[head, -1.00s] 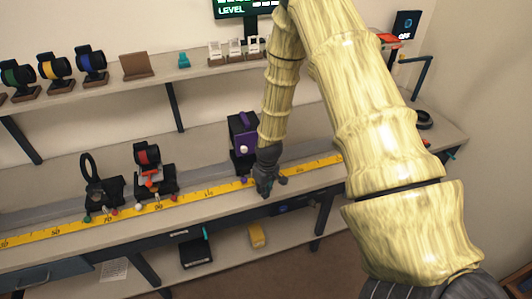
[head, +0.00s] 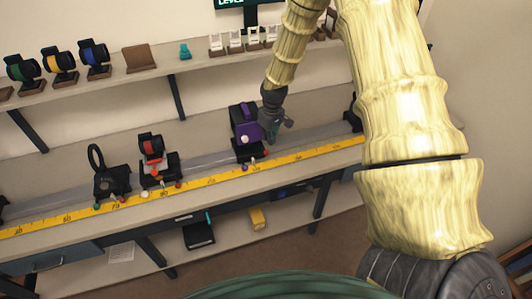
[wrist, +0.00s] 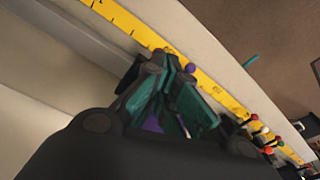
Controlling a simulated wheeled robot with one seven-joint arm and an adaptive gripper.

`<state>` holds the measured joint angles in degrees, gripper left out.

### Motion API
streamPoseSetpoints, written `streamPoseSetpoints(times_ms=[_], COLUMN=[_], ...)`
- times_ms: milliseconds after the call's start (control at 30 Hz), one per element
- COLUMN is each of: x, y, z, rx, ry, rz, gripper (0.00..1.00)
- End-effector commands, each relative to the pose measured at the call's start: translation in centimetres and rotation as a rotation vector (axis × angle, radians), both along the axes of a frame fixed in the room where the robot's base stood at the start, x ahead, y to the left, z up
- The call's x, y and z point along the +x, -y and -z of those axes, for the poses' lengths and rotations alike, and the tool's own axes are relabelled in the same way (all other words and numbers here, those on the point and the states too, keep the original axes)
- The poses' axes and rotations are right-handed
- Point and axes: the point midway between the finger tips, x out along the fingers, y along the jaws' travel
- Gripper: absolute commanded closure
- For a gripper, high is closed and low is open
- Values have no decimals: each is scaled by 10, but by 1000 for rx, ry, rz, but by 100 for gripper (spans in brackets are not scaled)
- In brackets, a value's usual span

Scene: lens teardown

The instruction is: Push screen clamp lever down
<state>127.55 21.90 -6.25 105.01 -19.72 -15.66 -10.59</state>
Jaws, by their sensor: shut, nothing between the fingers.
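The black carrier with a purple screen (head: 246,128) stands on the rail along the bench in the head view. A small purple knob (head: 245,167) shows low at its front, beside a pale knob (head: 252,160); I cannot tell if a lever there is up or down. In the wrist view a purple knob (wrist: 190,68) shows just beyond my fingertips, and a purple patch (wrist: 152,124) shows between the fingers. My gripper (head: 280,132) is shut and empty, close to the right of the screen. I cannot tell whether it touches the carrier.
A yellow ruler (head: 205,181) runs along the bench front. A red lens mount (head: 152,150) and a ring mount (head: 102,172) stand left on the rail. A shelf (head: 140,82) with coloured lenses is above. The rail right of my gripper is fairly clear.

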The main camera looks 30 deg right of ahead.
Motion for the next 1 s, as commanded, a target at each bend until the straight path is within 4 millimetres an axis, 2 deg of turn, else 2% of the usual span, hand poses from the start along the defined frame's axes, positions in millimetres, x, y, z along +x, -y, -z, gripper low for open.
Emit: streamPoseSetpoints(times_ms=[267, 633, 800, 1000], x=[2, 5, 7, 7], y=[-1, -1, -1, -1], z=[20, 60, 68, 68], rx=[0, 0, 0, 0], ry=[-1, -1, 0, 0], rz=[0, 0, 0, 0], gripper=[100, 100, 100, 100])
